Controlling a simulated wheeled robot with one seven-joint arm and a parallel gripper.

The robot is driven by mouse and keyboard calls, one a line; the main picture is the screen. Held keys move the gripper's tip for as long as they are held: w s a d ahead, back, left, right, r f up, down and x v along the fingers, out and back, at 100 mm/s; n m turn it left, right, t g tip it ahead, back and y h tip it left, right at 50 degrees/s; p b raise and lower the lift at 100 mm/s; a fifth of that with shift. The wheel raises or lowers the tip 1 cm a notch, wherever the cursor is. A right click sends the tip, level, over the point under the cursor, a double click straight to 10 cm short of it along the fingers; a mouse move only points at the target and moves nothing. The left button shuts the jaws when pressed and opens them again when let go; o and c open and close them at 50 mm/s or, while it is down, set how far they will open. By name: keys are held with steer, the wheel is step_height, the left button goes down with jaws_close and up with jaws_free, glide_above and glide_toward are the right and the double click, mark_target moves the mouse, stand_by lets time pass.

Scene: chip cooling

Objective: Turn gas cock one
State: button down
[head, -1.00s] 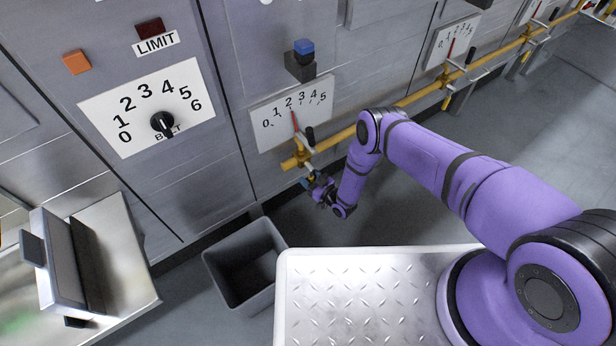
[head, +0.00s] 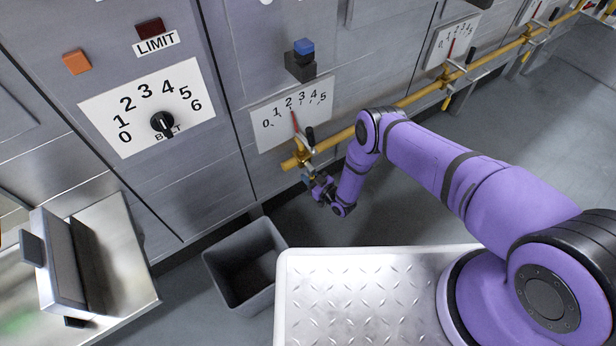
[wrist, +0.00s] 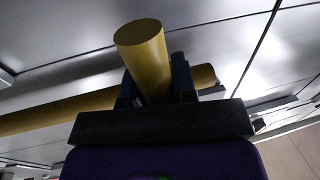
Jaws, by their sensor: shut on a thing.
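The nearest gas cock (head: 301,156) sits on the yellow gas pipe below a white 0–5 dial (head: 291,112), whose red pointer stands near 2. My gripper (head: 314,181) is at this cock, just below the pipe. In the wrist view my gripper (wrist: 158,92) is shut on the cock's yellow round handle (wrist: 143,50), whose end sticks out past the fingers. The pipe also shows in the wrist view (wrist: 55,112), behind the handle. In the head view the handle is largely hidden by my gripper.
The gas pipe (head: 412,98) runs along the cabinet fronts to the upper right, with another cock (head: 448,80) and dial (head: 452,42) further on. A grey bin (head: 247,263) stands on the floor nearby. A steel fryer-like unit (head: 75,265) is at the lower left.

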steer(key=shift+w+d+n, duration=0.4)
steer(key=shift+d+n, duration=0.25)
steer(key=shift+n, duration=0.55)
steer(key=shift+w+d+r+n+g+h, duration=0.1)
steer(key=shift+w+d+r+n+h, duration=0.4)
steer(key=shift+n, duration=0.8)
steer(key=shift+w+d+r+n+g+h, duration=0.1)
steer(key=shift+w+d+r+n+h, duration=0.4)
steer(key=shift+n, duration=0.8)
steer(key=shift+w+d+r+n+g+h, duration=0.15)
steer(key=shift+d+r+n+h, duration=0.25)
steer(key=shift+d+n, duration=0.65)
steer(key=shift+a+r+n, duration=0.1)
steer(key=shift+a+n, duration=0.15)
steer(key=shift+n, duration=0.1)
steer(key=c, duration=0.9)
jaws_free()
steer(key=v, duration=1)
steer(key=shift+s+d, duration=0.3)
